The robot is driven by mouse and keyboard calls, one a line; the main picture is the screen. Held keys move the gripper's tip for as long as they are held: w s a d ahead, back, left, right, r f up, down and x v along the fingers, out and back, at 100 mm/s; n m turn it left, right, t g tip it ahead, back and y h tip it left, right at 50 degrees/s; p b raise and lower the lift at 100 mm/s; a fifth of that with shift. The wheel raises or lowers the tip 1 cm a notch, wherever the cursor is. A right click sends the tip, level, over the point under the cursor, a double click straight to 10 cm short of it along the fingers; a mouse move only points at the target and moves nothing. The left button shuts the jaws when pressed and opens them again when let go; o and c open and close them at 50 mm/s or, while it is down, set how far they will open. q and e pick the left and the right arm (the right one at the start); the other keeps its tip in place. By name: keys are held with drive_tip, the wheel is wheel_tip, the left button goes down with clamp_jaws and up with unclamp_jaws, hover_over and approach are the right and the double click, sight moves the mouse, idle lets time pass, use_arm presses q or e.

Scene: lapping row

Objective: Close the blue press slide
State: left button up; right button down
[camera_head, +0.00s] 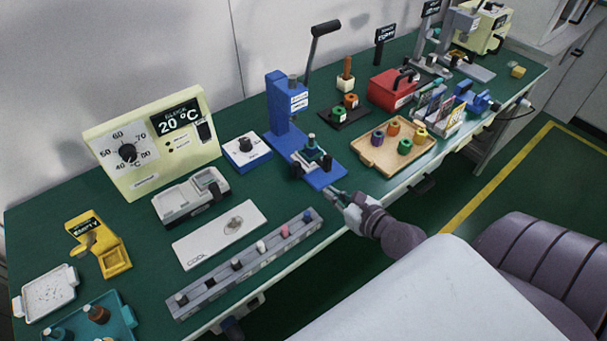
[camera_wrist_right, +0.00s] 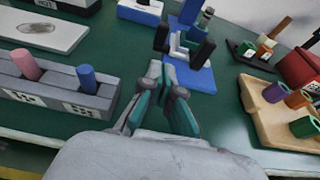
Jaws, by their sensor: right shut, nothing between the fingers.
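The blue press (camera_head: 279,104) stands at the middle of the bench, its blue base reaching toward the front edge; its base also shows in the wrist view (camera_wrist_right: 200,78). The press slide (camera_head: 313,156) sits on this base, forward of the column, with a black post at each side and a small dark green part on it. In the wrist view the slide (camera_wrist_right: 181,50) is just beyond my fingertips. My right gripper (camera_head: 338,197) is shut and empty at the front end of the base, fingertips pointing at the slide (camera_wrist_right: 161,68). Contact cannot be told. My left gripper is out of view.
A grey rack (camera_head: 247,262) with several pegs lies left of my right gripper. A tan tray (camera_head: 376,153) with colored rings is to its right. A blue knob box (camera_head: 246,152) stands left of the press. The press lever (camera_head: 313,50) rises high behind.

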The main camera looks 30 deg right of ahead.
sight(299, 170)
drive_tip(key=x, duration=0.6)
drive_tip(key=r+x, duration=0.1)
drive_tip(key=x, duration=0.3)
drive_tip(key=shift+w+a, duration=0.15)
drive_tip(key=shift+w, duration=0.15)
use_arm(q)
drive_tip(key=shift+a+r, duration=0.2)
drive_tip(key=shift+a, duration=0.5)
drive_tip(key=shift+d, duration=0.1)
use_arm(e)
drive_tip(key=shift+r, duration=0.1)
drive_tip(key=shift+w+p, duration=0.35)
drive_tip(key=shift+p, duration=0.05)
drive_tip(key=w, duration=0.2)
drive_tip(key=w+p, duration=0.1)
drive_tip(key=w, duration=0.4)
drive_tip(key=shift+w+a+p, duration=0.25)
drive_tip(key=shift+a+p, duration=0.05)
drive_tip(key=shift+s+r, duration=0.1)
drive_tip(key=shift+r, duration=0.1)
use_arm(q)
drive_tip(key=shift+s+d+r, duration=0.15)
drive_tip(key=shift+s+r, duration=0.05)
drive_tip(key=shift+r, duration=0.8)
use_arm(e)
drive_tip(key=shift+r, duration=0.1)
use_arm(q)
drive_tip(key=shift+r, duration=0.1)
use_arm(e)
drive_tip(key=shift+a, duration=0.1)
